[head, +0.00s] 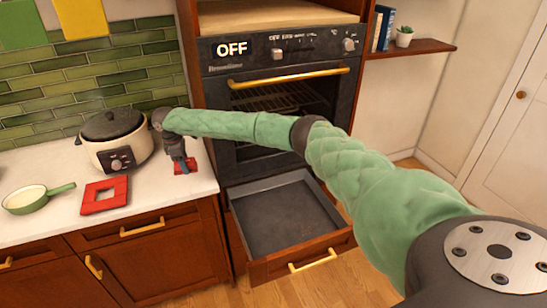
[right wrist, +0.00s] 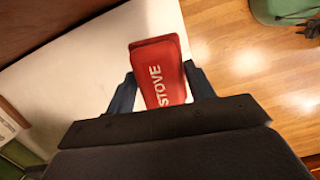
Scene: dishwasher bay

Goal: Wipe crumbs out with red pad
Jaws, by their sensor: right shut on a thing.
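My right gripper (head: 181,158) points down over the right end of the white counter, beside the oven. It is shut on the red pad (head: 186,167), which is at or just above the counter top; I cannot tell if they touch. The drawer (head: 285,225) under the oven is pulled open, with a dark tray-like inside. I cannot make out crumbs in it. My left gripper is out of view.
A red square frame (head: 91,196), a green pan (head: 25,199) and a lidded cooker (head: 118,150) stand on the counter (head: 150,196). The oven (head: 250,150), marked OFF, has a gold handle (head: 290,78) above the drawer. Wooden floor (head: 330,282) lies in front.

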